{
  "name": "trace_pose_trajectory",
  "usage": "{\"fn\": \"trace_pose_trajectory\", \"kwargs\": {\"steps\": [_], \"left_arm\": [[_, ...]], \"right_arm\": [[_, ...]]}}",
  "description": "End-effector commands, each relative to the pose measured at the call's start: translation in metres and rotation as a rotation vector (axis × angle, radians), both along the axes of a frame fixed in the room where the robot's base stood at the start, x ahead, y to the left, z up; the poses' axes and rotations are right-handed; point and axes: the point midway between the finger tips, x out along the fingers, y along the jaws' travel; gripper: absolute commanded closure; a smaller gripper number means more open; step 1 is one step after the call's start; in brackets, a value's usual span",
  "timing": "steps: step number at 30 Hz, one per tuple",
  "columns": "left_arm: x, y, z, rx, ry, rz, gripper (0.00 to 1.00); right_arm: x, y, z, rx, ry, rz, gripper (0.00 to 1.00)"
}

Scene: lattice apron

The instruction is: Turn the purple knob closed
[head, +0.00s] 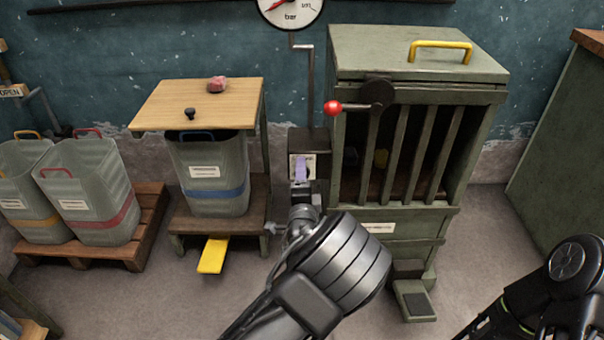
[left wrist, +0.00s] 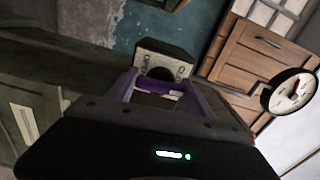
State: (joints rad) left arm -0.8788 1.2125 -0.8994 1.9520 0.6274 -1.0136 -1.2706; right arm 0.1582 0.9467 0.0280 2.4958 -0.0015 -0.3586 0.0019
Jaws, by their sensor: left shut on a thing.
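The purple knob (head: 301,166) shows as a small upright purple piece in front of a pale plate on the dark box left of the green barred cabinet. My left gripper (head: 301,184) reaches up to it from below and is shut on it; the wrist and forearm hide much of the contact. In the left wrist view, purple parts (left wrist: 127,86) stand just beyond the black gripper body, in front of a pale plate (left wrist: 180,65) with a dark round centre. I cannot tell the knob's exact angle. My right gripper is out of view; only part of my right arm shows at lower right.
The green cabinet (head: 420,72) stands close to the right of the box, with a red-ball lever (head: 332,107) above. A wooden-topped stand (head: 200,103) with a bin (head: 212,174) and yellow pedal (head: 213,254) is on the left. Floor right of the cabinet is clear.

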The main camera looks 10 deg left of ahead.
Motion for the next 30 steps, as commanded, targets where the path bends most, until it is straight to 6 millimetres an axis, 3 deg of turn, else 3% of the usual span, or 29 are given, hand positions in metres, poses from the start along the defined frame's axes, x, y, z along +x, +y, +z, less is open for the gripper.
{"fn": "trace_pose_trajectory", "kwargs": {"steps": [20, 21, 30], "left_arm": [[-0.0001, -0.0011, -0.0007, 0.095, 0.025, -0.002, 0.8], [-0.0001, -0.0011, -0.0008, 0.095, 0.025, -0.002, 0.39], [-0.0001, -0.0005, -0.0005, 0.093, 0.025, -0.001, 0.18]], "right_arm": [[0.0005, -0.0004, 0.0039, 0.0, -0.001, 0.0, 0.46], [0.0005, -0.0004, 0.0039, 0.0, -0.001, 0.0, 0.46], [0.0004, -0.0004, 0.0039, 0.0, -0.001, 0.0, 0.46]]}}
